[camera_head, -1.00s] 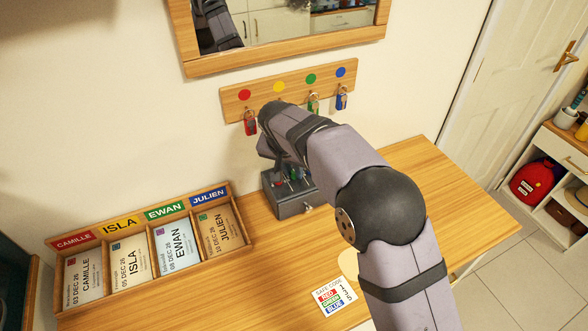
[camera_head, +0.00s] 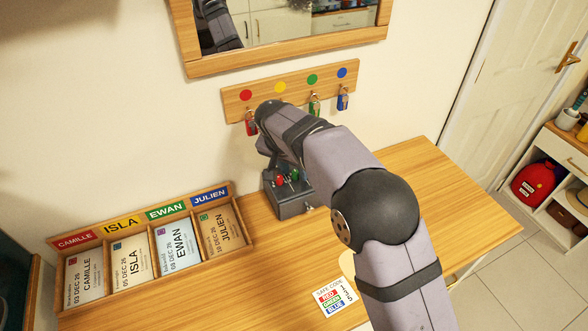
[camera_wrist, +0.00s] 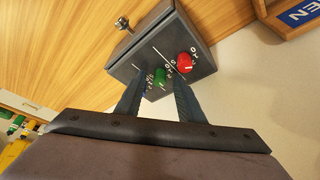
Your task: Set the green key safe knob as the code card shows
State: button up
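The grey key safe (camera_head: 296,207) stands on the wooden table against the wall. Its red knob (camera_head: 280,181) and green knob (camera_head: 295,175) show in the head view. In the wrist view the green knob (camera_wrist: 159,77) lies between the fingers of my gripper (camera_wrist: 157,78), with a gap on each side. The fingers are apart and hold nothing. The red knob (camera_wrist: 185,63) is just beyond the right finger. The blue knob is mostly hidden by the left finger. The code card (camera_head: 335,298) lists red, green and blue with small digits, hard to read surely.
A wooden rack of name cards (camera_head: 150,255) stands left of the safe. A key board (camera_head: 292,90) with hanging keys is on the wall above, near my arm. A small metal knob (camera_wrist: 122,23) sticks out of the safe's side. The table's right part is clear.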

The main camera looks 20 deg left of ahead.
jog(key=b+v, duration=0.1)
jog(key=v, duration=0.6)
jog(key=shift+r, duration=0.2)
jog(key=shift+c, duration=0.4)
